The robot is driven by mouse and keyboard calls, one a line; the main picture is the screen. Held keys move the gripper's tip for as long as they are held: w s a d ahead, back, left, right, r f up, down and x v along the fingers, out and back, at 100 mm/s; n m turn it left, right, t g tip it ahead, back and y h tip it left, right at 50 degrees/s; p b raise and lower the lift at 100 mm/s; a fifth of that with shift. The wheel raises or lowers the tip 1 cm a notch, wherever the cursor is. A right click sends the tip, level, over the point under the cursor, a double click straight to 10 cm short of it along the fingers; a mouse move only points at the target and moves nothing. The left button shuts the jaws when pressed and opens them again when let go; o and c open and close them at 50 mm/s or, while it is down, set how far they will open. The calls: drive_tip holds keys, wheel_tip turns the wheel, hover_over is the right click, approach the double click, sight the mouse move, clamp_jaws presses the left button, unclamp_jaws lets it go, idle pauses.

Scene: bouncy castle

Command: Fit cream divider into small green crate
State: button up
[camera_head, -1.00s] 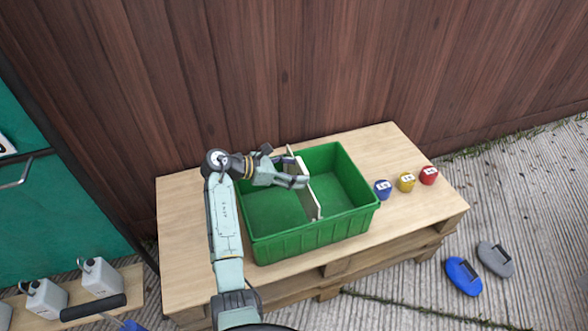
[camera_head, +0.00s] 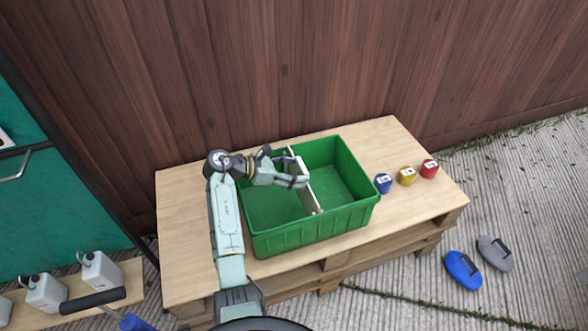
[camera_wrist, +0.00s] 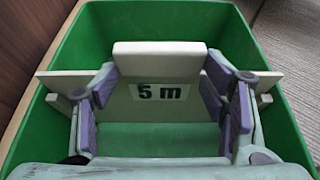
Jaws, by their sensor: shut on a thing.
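The small green crate (camera_head: 310,233) stands open on a wooden pallet table; its wall also shows in the wrist view (camera_wrist: 272,110). The cream divider (camera_head: 303,165) stands on edge across the crate's middle, between its near and far walls. In the wrist view the divider (camera_wrist: 160,56) has a raised middle tab marked "5 m" and lower ends reaching towards the side walls. My gripper (camera_head: 302,181) is shut on the divider, with purple finger pads (camera_wrist: 160,84) either side of the tab. Whether the ends sit in slots or touch the floor cannot be told.
Blue (camera_head: 383,184), yellow (camera_head: 407,176) and red (camera_head: 430,169) small labelled objects stand right of the crate. A wooden wall (camera_head: 290,70) rises behind the table. White jugs (camera_head: 100,271) stand at lower left. Blue and grey flat objects lie on the ground at right.

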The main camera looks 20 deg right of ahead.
drive_tip(key=shift+f+b, duration=0.35)
drive_tip(key=shift+f, duration=0.95)
drive_tip(key=o, duration=1.3)
drive_tip(key=shift+o, duration=0.2)
drive_tip(key=shift+a, duration=0.1)
